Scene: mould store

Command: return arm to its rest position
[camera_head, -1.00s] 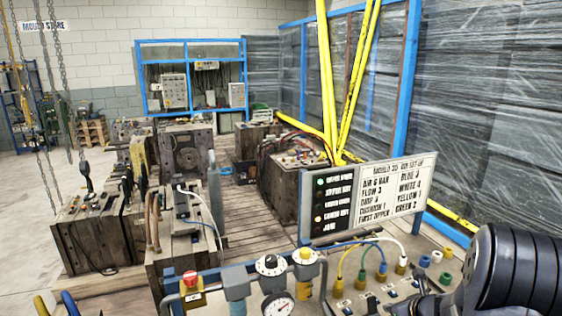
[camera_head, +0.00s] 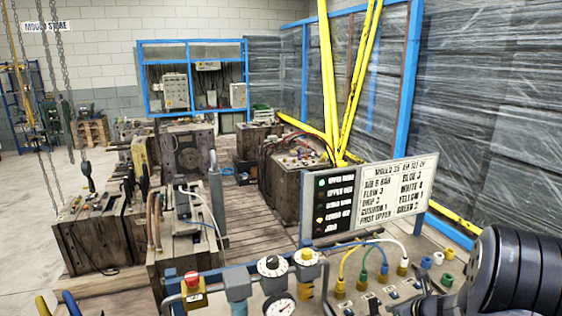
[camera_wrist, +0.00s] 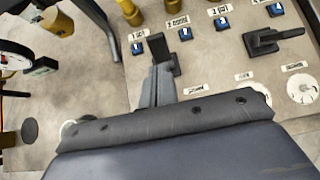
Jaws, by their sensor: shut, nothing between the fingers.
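My arm (camera_head: 520,272), dark with ribbed black sections, is at the lower right of the head view, over the right end of the control panel. In the wrist view my gripper (camera_wrist: 157,88) shows as narrow grey fingers, shut and empty, reaching out beyond a dark padded edge. A black lever (camera_wrist: 163,48) on the panel appears just beyond the fingertips; I cannot tell whether they touch. A second black lever (camera_wrist: 272,40) stands to the right, apart from the fingers.
The panel carries a red stop button (camera_head: 192,280), a pressure gauge (camera_head: 280,308), coloured hoses (camera_head: 384,268) and blue switches (camera_wrist: 182,75). A sign board (camera_head: 370,198) stands behind it. Mould blocks (camera_head: 95,230) fill the pallet floor at left. Open floor lies at far left.

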